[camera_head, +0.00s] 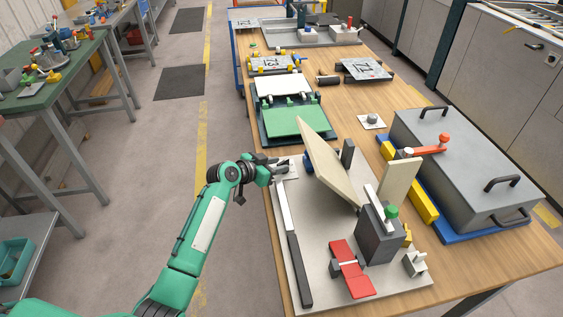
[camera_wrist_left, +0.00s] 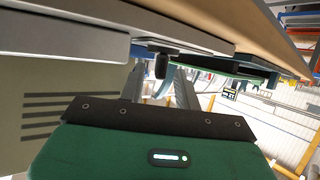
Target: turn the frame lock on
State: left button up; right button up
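The panel bender is on a pale base plate (camera_head: 325,270) on the wooden table, with a tilted beige panel (camera_head: 328,165), a dark grey block (camera_head: 379,235) with a green knob, and a red flat part (camera_head: 350,270) at the front. My left gripper (camera_head: 284,165) is at the table's left edge, over a small pale plate (camera_head: 290,174), beside the panel. In the left wrist view its two grey fingers (camera_wrist_left: 160,88) are apart, with a short dark knob (camera_wrist_left: 161,66) between or just beyond them. I cannot tell whether they touch it. Which part is the frame lock is unclear. My right gripper is out of view.
A grey box with black handles (camera_head: 465,165) and an orange lever (camera_head: 427,146) stands on a blue base to the right. A green-plated fixture (camera_head: 297,121) lies behind the bender. The floor aisle (camera_head: 225,130) left of the table is free.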

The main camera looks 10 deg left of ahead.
pick_arm(q)
jog(key=shift+x, duration=1.2)
grip_shut()
jog(key=shift+f, duration=0.1)
